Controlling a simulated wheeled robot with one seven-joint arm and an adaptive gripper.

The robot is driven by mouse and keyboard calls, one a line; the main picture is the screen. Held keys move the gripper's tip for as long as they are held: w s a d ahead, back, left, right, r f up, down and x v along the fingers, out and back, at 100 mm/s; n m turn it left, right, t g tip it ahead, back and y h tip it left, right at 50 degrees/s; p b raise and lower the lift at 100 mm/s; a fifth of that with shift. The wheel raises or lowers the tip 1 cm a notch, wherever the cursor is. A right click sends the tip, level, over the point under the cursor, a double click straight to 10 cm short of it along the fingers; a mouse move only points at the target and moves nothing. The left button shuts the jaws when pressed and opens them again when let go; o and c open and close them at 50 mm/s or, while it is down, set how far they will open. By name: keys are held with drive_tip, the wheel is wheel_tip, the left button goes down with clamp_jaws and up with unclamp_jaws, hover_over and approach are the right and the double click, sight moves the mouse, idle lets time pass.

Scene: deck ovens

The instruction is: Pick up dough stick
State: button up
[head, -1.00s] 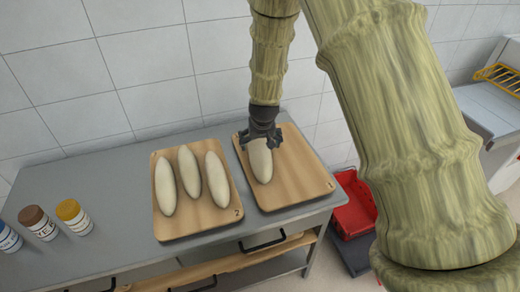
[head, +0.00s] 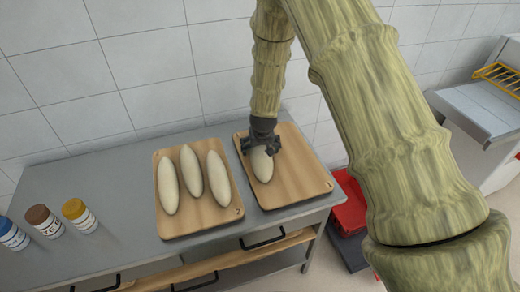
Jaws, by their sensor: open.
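One dough stick (head: 262,166) lies on the right wooden board (head: 300,190), towards its left side. My gripper (head: 261,148) is open and pointing down over the far part of this dough stick, with a dark finger to each side. The gripper hides the stick's far end, and I cannot tell whether the fingers touch it. Three more dough sticks, left (head: 167,187), middle (head: 191,171) and right (head: 218,179), lie side by side on the left wooden board (head: 200,222).
Both boards rest on a grey table (head: 120,180) against a tiled wall. Blue-lidded (head: 12,236), brown-lidded (head: 46,223) and yellow-lidded (head: 78,212) jars stand at the left. A red crate (head: 350,215) is below the table's right end. The table behind the jars is clear.

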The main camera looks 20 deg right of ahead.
drive_tip(key=shift+c, duration=0.3)
drive_tip(key=c, duration=1.3)
drive_tip(key=shift+c, duration=0.4)
drive_tip(key=shift+r, duration=0.15)
